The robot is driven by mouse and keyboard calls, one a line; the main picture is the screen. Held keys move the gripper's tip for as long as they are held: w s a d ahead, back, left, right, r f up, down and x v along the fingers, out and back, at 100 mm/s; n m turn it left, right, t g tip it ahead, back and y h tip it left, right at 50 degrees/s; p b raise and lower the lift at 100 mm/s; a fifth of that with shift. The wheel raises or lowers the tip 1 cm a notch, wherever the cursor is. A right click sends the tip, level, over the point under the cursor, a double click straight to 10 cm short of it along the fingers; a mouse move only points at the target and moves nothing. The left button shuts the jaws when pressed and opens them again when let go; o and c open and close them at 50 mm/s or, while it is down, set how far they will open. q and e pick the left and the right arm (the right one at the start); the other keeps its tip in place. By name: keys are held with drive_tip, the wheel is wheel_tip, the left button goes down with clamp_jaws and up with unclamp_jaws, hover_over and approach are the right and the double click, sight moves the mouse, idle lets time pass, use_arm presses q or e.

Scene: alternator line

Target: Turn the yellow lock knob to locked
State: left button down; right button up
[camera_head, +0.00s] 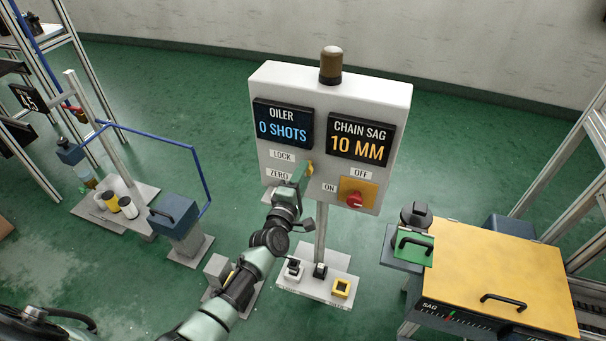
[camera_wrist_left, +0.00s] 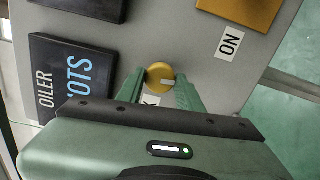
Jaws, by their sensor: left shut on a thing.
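The yellow lock knob (camera_wrist_left: 159,73) is round with a pale mark on its face that runs roughly sideways in the wrist view. It sits on the grey-white panel (camera_head: 395,105), right of the LOCK label (camera_head: 283,155) and ZERO label (camera_head: 279,174). My left gripper (camera_wrist_left: 160,87) is shut on the knob, with a green finger on either side. In the wrist view the gripper covers most of the LOCK label. My right gripper is not in view.
The panel has an OILER display (camera_head: 283,124) reading 0 SHOTS and a CHAIN SAG display (camera_head: 360,137) reading 10 MM. A red switch (camera_head: 354,200) on a yellow plate, between ON and OFF labels, is close at right. A yellow-topped bench (camera_head: 500,270) stands further right.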

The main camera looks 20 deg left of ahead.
use_arm(q)
drive_tip(key=shift+m, duration=0.5)
drive_tip(key=c, duration=0.9)
unclamp_jaws()
drive_tip(key=shift+s, duration=0.1)
drive_tip(key=s, duration=0.7)
drive_tip(key=shift+s+a, duration=0.15)
drive_tip(key=shift+s, duration=0.15)
